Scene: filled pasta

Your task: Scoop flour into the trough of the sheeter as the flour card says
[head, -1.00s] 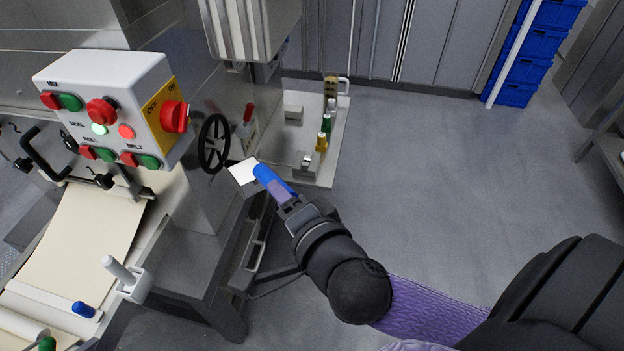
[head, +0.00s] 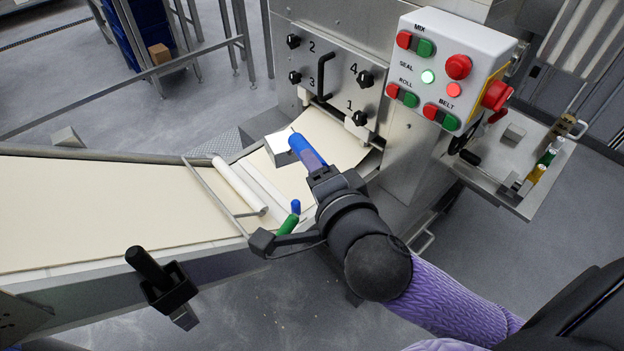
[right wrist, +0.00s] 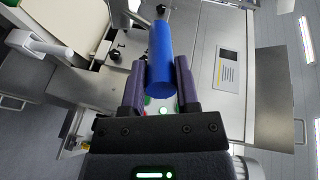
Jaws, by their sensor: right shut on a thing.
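My right gripper (head: 320,174) is shut on the blue handle (head: 306,152) of a scoop, whose pale metal head (head: 279,148) points up and left. In the head view the scoop appears in front of the dough sheet (head: 322,140) at the sheeter (head: 335,70); its height above it is hard to judge. The right wrist view shows the blue handle (right wrist: 160,55) between the two fingers. A printed card (right wrist: 228,72) is on a metal panel in the wrist view, too small to read. The trough is not clearly visible. My left gripper is not in view.
A control box (head: 455,68) with red and green buttons juts out right of the sheeter. A belt (head: 100,215) with dough runs left. A black handle (head: 150,267) sticks out at its near side. A side shelf (head: 500,170) with small bottles is at right.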

